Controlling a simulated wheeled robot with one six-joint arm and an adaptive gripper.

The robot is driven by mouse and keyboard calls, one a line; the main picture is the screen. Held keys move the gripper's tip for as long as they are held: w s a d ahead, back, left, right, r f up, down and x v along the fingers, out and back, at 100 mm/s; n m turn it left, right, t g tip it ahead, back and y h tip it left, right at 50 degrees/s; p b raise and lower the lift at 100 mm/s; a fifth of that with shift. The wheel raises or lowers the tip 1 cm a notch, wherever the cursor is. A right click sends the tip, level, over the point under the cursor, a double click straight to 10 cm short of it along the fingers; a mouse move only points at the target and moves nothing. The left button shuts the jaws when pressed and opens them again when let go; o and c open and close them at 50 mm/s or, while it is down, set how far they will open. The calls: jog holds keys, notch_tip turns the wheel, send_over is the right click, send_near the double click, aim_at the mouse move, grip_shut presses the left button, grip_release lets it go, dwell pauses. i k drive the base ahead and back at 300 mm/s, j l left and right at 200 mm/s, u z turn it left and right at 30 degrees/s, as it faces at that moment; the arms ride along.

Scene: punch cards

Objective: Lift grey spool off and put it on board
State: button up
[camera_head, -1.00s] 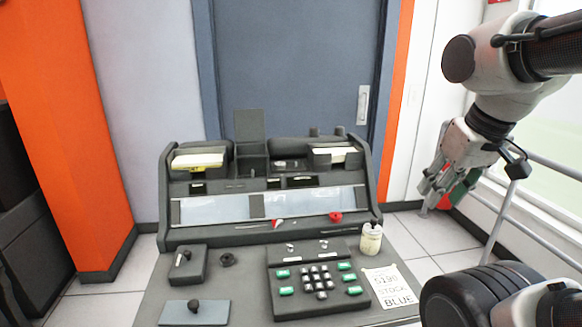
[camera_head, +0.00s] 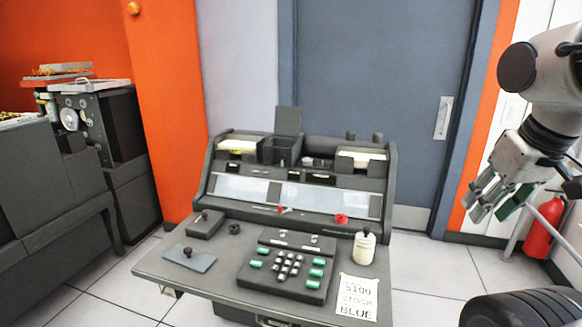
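Several small dark things could be the grey spool; I cannot tell which one it is. Two short dark cylinders (camera_head: 378,137) stand on the machine's top right, and a small dark ring-shaped piece (camera_head: 235,229) lies on the desk at left. No separate board is clearly identifiable; a flat blue-grey plate (camera_head: 190,259) with a dark knob lies at the desk's front left. My gripper (camera_head: 484,203) is at the right, in the air, well away from the console. Its fingers look spread, with nothing seen between them.
The console desk (camera_head: 225,287) bears a keypad with green keys (camera_head: 290,264), a cream jar (camera_head: 364,247) and a paper sign (camera_head: 357,298). A dark machine (camera_head: 112,125) stands at left. A red extinguisher (camera_head: 543,228) stands behind my gripper. Tiled floor is open around the desk.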

aim_at(308, 162)
jog(key=i+l+u, duration=0.1)
jog(key=l+u, duration=0.7)
jog(key=l, duration=0.25)
jog(key=l+u, duration=0.35)
jog(key=l, duration=0.2)
jog(key=k+l+u, duration=0.15)
jog(key=l+u, duration=0.25)
jog(key=i+l+u, duration=0.15)
jog(key=l+u, duration=0.35)
jog(key=l, duration=0.9)
jog(key=k+l+u, duration=0.1)
jog(key=l+u, duration=0.4)
jog(key=l, duration=0.9)
jog(key=l+z, duration=0.1)
jog(key=l, duration=0.45)
jog(key=i+l+z, duration=0.1)
jog(key=l, duration=0.5)
